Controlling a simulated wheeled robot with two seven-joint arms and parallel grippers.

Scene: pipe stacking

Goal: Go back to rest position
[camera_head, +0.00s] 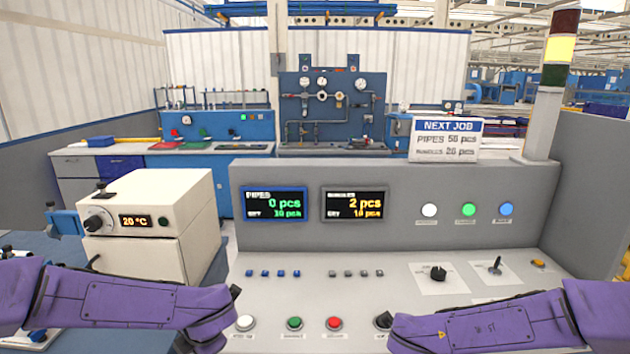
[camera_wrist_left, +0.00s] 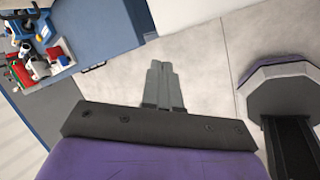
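My left gripper (camera_wrist_left: 162,86) shows in the left wrist view as grey fingers lying side by side with no visible gap, pointing over a pale tiled floor. Nothing is seen between them. In the head view my purple left arm comes in from the left and my purple right arm from the right, both low in the picture. Neither gripper's fingers can be made out there. The right gripper is not seen in either view. I see no pipe held.
A grey control console (camera_head: 340,275) with buttons stands in front, its displays reading 0 pcs for pipes (camera_head: 275,204) and 2 pcs for bundles (camera_head: 355,203). A beige oven (camera_head: 150,218) stands at left. A cluttered blue bench (camera_wrist_left: 88,30) is at the wrist view's upper left.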

